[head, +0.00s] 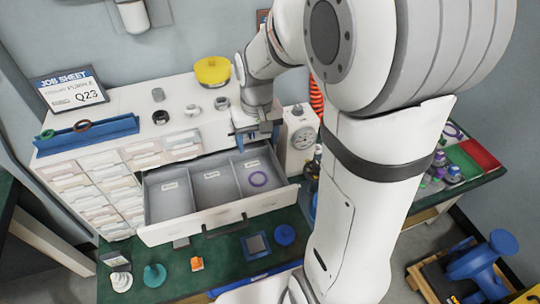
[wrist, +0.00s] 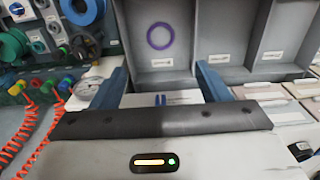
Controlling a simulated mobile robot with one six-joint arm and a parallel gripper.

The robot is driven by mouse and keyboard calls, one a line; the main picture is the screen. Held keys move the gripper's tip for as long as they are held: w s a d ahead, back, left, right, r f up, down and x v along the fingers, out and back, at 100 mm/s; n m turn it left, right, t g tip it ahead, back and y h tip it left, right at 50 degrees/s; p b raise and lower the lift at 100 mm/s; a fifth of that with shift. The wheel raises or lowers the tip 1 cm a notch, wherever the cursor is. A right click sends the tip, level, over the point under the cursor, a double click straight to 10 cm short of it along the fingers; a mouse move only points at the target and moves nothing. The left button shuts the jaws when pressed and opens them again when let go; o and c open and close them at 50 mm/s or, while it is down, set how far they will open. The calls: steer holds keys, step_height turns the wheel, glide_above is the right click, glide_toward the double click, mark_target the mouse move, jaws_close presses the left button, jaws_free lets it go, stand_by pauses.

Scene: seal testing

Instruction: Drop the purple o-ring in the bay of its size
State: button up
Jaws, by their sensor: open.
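The purple o-ring (head: 258,179) lies flat in the right-hand bay of the open drawer (head: 217,212). It also shows in the wrist view (wrist: 160,36), inside a grey bay with a small white label on the wall. The drawer has three bays side by side, each with a label too small to read. My gripper (head: 254,136) is above the back right of the drawer, apart from the ring. In the wrist view its two blue fingers (wrist: 161,84) are spread wide with no ring between them.
A job sheet sign (head: 72,91) reading PURPLE and Q23 stands on the cabinet top. A blue rack (head: 86,135) with rings, a yellow bowl (head: 212,71) and small metal parts stand there too. A dial gauge (head: 302,138) stands right of the drawer.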

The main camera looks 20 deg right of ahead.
steer(key=s+r+t, duration=0.1)
steer(key=s+r, duration=0.2)
steer(key=s, duration=0.4)
steer(key=s+r+t, duration=0.1)
steer(key=s+r, duration=0.3)
steer(key=s, duration=0.3)
steer(key=shift+s+t, duration=0.25)
steer(key=shift+t, duration=0.15)
stand_by(0.4)
